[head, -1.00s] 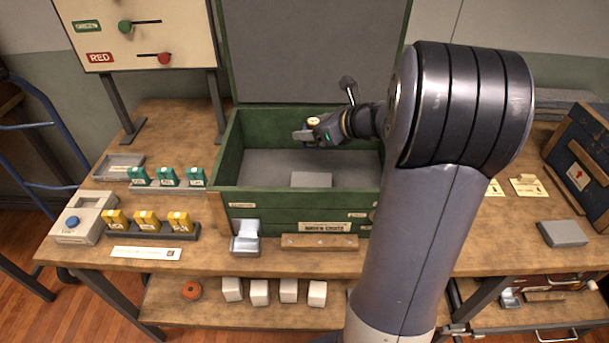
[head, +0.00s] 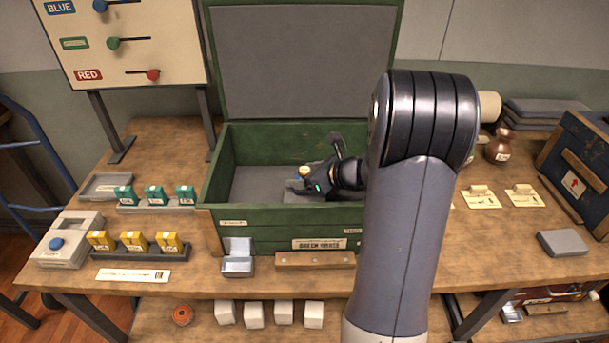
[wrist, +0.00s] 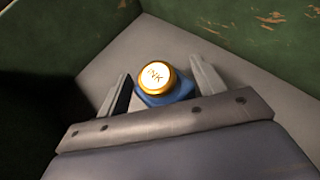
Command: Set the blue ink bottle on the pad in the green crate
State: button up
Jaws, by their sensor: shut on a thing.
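The blue ink bottle (wrist: 176,96) has a gold-rimmed white cap marked INK. In the head view its cap (head: 305,171) shows inside the green crate (head: 285,225). My gripper (wrist: 160,92) is shut on the bottle, one finger on each side, and the bottle stands about upright. In the head view my gripper (head: 300,184) is low in the crate, over the pale grey pad (head: 294,197). The pad is partly hidden by the gripper. I cannot tell whether the bottle's base touches the pad.
The crate's lid (head: 305,60) stands open behind. Teal boxes (head: 154,195) and yellow boxes (head: 134,241) stand in rows to the left. A small metal holder (head: 238,262) sits in front of the crate. A copper jar (head: 501,146) and a blue case (head: 583,165) are right.

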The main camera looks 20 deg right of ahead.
jog(key=shift+f, duration=0.15)
jog(key=o, duration=1)
jog(key=shift+o, duration=0.2)
jog(key=shift+r, duration=0.3)
jog(key=v, duration=1.2)
jog(key=shift+f+p, duration=0.15)
jog(key=shift+p, duration=0.25)
